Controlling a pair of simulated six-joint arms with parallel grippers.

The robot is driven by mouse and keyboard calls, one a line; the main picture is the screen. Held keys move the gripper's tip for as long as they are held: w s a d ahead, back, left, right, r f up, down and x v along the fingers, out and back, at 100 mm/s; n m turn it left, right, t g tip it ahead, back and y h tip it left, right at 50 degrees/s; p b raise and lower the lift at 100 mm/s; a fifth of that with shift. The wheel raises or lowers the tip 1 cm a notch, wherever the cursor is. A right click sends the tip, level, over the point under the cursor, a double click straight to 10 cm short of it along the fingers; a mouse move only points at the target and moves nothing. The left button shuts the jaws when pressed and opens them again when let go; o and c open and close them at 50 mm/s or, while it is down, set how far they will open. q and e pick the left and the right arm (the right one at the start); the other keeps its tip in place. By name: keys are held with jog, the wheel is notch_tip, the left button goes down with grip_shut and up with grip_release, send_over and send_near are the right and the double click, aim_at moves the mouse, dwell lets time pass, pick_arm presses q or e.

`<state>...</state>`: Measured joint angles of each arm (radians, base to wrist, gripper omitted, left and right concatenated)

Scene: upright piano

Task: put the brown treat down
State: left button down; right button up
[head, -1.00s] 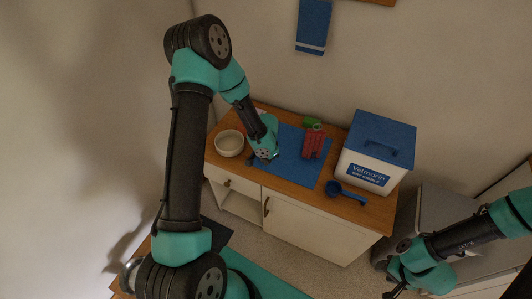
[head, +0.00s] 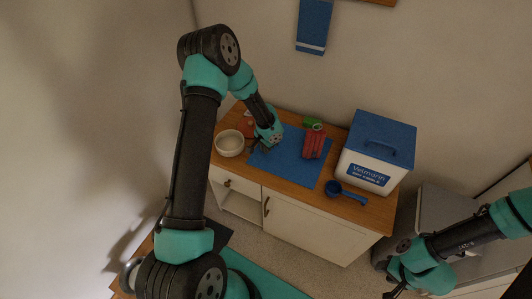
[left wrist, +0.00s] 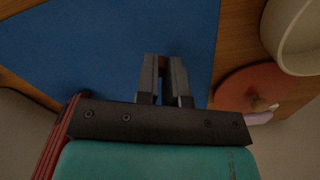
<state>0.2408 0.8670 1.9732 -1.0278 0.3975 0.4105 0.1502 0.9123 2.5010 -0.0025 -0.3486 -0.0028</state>
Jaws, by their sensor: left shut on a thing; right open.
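My left gripper (head: 264,142) is over the left part of the blue mat (head: 284,163) on the cabinet top. In the left wrist view its fingers (left wrist: 164,72) are close together with the blue mat beneath, and a thin brown sliver, the brown treat (left wrist: 162,65), shows between them. The treat is mostly hidden by the fingers, and I cannot tell whether it touches the mat. In the head view the arm hides it. My right gripper (head: 396,289) is open and empty at the bottom right, away from the cabinet.
A white bowl (head: 230,143) stands left of the mat. A reddish-orange disc (left wrist: 245,88) lies near it. A red item (head: 314,143) and a green one (head: 312,122) are right of the gripper. A blue scoop (head: 345,192) and a blue-lidded kibble bin (head: 376,152) stand further right.

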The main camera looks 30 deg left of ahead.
pick_arm(q)
jog(key=shift+f, duration=1.5)
jog(key=shift+f, duration=0.15)
jog(key=c, duration=1.2)
grip_release()
notch_tip(320, 180, up, 12)
jog(key=shift+r, duration=0.15)
